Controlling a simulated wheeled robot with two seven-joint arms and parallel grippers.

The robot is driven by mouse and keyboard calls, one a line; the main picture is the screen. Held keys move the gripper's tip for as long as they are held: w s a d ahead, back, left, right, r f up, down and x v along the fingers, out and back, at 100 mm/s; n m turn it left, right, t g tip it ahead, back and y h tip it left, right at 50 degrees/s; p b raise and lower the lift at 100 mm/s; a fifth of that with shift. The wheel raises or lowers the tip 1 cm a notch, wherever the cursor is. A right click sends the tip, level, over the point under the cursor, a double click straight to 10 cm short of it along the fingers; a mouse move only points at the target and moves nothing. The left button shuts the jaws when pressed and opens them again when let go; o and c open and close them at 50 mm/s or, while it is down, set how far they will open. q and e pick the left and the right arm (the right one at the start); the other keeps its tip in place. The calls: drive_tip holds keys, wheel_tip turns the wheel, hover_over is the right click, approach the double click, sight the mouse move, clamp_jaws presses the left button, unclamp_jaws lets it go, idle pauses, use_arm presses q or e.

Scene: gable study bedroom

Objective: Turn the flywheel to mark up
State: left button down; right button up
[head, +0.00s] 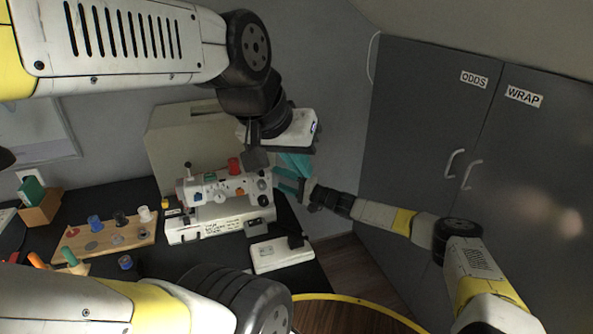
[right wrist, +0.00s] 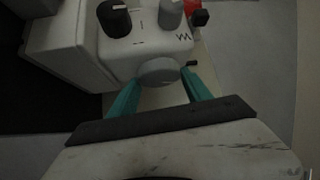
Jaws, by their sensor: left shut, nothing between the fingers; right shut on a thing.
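The white sewing machine (head: 222,199) stands on the black desk. Its grey flywheel (right wrist: 160,71) is at the right end of the machine, seen between my right fingers in the right wrist view. I cannot make out a mark on it. My right gripper (head: 278,181) reaches in from the right, its teal fingers shut on the flywheel's two sides; they also show in the right wrist view (right wrist: 162,80). My left gripper (head: 300,166) is shut and empty, hanging above and slightly right of the flywheel, close to the right gripper.
A foot pedal (head: 282,254) lies in front of the machine. A wooden spool board (head: 105,240) is to its left, and a beige cover (head: 180,135) stands behind. Grey cabinets (head: 420,110) rise at right. A round wooden stool top (head: 345,315) is below.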

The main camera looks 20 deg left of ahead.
drive_tip(key=shift+f+n+g+y, duration=0.2)
drive_tip(key=shift+n+g+y, duration=0.1)
drive_tip(key=shift+n+y, duration=0.6)
drive_tip(key=shift+f+n+g+y, duration=0.25)
drive_tip(key=shift+n+y, duration=0.35)
drive_tip(key=shift+n, duration=0.6)
drive_tip(key=shift+r, duration=0.15)
drive_tip(key=o, duration=1.4)
drive_tip(key=shift+c, duration=0.2)
drive_tip(key=v, duration=0.7)
drive_tip(key=shift+d, duration=0.3)
